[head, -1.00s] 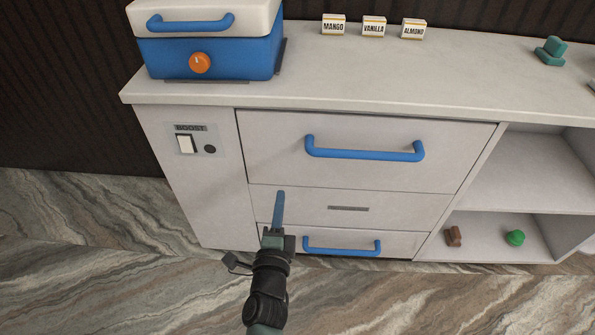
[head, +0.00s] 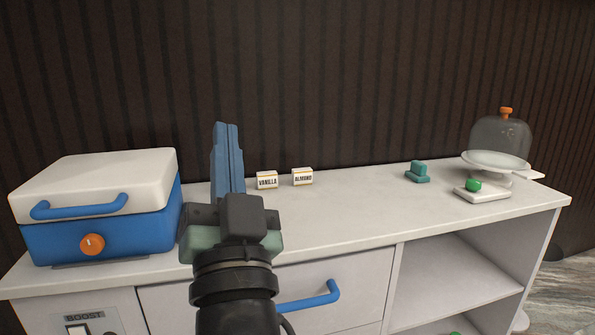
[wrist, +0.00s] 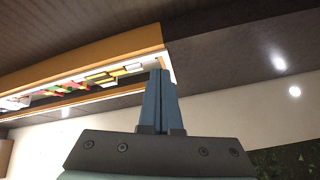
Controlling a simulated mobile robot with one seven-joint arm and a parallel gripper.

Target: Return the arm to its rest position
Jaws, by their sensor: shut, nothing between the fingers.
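My gripper (head: 228,128) stands upright in the middle left of the head view, its blue fingers pointing up and closed together with nothing between them. In the head view it is in front of the counter and hides part of the top, including where the MANGO box stood. In the wrist view the shut blue fingers (wrist: 160,78) point up toward the ceiling and a lit overhead shelf.
A blue and white lidded box (head: 100,225) stands left on the counter (head: 350,220). VANILLA (head: 267,181) and ALMOND (head: 303,177) boxes, a teal object (head: 418,173), and a glass-domed stand (head: 497,150) are further right. A blue drawer handle (head: 312,300) juts out below.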

